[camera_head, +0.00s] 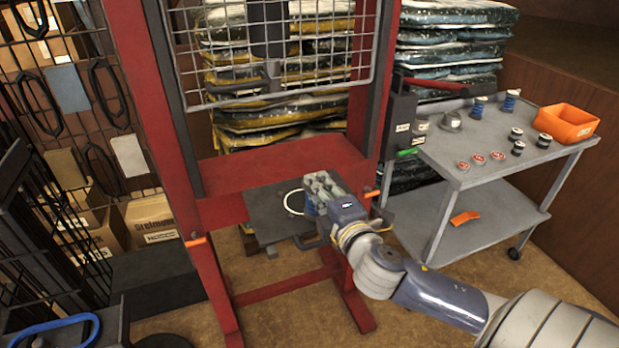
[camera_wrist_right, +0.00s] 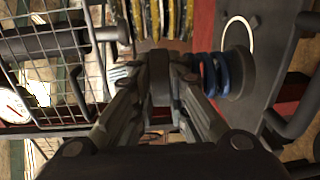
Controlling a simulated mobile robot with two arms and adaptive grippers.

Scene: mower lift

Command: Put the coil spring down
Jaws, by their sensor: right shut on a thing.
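My right gripper (camera_head: 318,190) is shut on a coil spring with blue windings (camera_wrist_right: 212,74) and a dark round end. It is over the dark plate (camera_head: 262,212) of the red press. In the right wrist view the fingers (camera_wrist_right: 162,72) close around one part of the spring; the blue windings and round end stick out toward the plate. The fingers hide much of the spring in the head view. A white ring mark (camera_head: 293,202) on the plate shows beside the gripper. I cannot tell whether the spring touches the plate. My left gripper is not in view.
The red press frame (camera_head: 166,120) and wire guard (camera_head: 275,85) surround the plate closely. At right, a grey cart (camera_head: 470,150) carries two blue springs (camera_head: 478,107), small round parts and an orange bin (camera_head: 566,122). Stacked bags (camera_head: 450,45) stand behind.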

